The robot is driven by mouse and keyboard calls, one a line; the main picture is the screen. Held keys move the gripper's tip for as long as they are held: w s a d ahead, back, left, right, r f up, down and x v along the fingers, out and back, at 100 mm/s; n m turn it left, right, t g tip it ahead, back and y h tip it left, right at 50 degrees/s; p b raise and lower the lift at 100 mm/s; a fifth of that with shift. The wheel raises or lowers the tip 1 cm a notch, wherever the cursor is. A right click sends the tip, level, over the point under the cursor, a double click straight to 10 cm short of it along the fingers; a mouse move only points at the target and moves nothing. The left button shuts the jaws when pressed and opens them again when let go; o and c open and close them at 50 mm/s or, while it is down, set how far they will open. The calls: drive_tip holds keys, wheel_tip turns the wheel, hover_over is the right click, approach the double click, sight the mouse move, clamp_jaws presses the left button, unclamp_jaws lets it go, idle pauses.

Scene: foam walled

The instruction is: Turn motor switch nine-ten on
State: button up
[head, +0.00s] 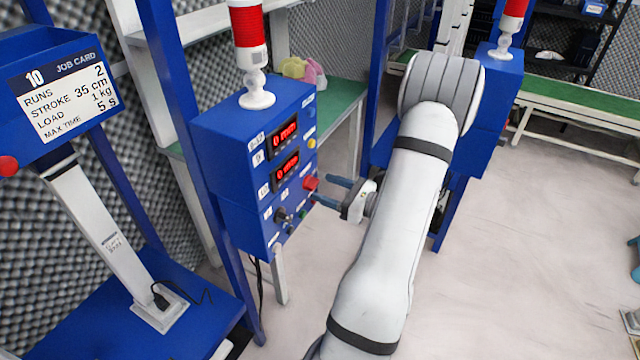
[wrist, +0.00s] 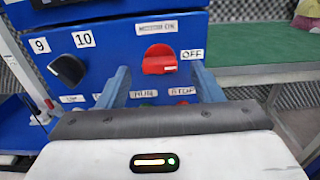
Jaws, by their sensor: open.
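A blue control box (head: 232,155) carries a red rotary switch (head: 311,183) on its panel. In the wrist view the red switch (wrist: 159,60) has a plate above it ending in "ON" and an "OFF" label to its right. A small pale mark shows near its lower right edge, by the OFF side. A black selector knob (wrist: 67,69) sits left of it, between labels 9 and 10. My gripper (head: 334,191) is open in front of the panel. In the wrist view its blue fingers stand on either side of the red switch; whether they touch it is unclear.
A red lamp (head: 248,35) tops the box. A job card (head: 62,88) reading 10 stands left. A green-topped bench (head: 340,100) is behind. Open floor (head: 530,240) lies right.

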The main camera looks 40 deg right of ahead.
sight(313, 184)
drive_tip(key=shift+x, duration=1.45)
drive_tip(key=shift+c, duration=0.3)
drive_tip(key=c, duration=0.9)
